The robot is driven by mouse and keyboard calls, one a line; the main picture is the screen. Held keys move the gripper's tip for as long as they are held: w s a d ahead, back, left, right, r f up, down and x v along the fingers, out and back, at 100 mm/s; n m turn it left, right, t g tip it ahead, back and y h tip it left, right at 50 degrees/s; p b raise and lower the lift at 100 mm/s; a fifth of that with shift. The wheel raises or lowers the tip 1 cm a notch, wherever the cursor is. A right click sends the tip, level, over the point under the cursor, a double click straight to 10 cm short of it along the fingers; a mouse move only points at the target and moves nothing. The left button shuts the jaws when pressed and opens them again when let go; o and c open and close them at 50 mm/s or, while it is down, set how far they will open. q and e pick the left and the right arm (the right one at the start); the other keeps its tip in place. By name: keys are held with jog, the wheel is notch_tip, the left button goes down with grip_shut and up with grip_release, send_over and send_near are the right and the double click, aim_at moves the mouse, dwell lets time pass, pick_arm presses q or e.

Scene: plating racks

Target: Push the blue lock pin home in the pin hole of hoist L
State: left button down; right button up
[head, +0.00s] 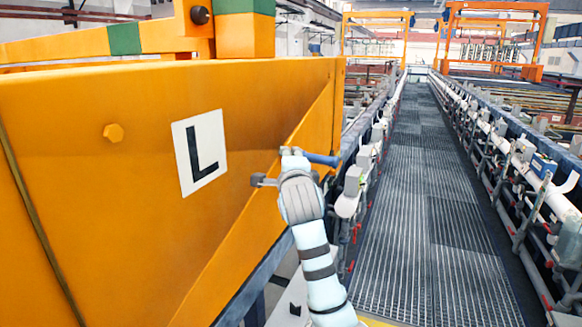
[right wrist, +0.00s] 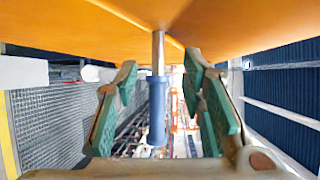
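The orange side of hoist L (head: 240,110) fills the left of the head view, with a white plate (head: 200,153) marked L. The blue lock pin (head: 322,159) sticks out near the hoist's right edge. In the right wrist view its blue grip (right wrist: 157,112) hangs from a bare metal shaft (right wrist: 158,52) whose upper end meets the orange metal. The pin hole itself is hidden. My right gripper (head: 277,168) is open at the hoist. In its wrist view its green-padded fingers stand on both sides of the pin, with gaps to it. My left gripper is not in view.
A grated walkway (head: 425,190) runs away to the right of the hoist, with pipes and rails along both sides. Another orange hoist frame (head: 493,40) stands far back.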

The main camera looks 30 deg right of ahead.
jog(key=v, duration=0.3)
jog(key=shift+s, duration=0.4)
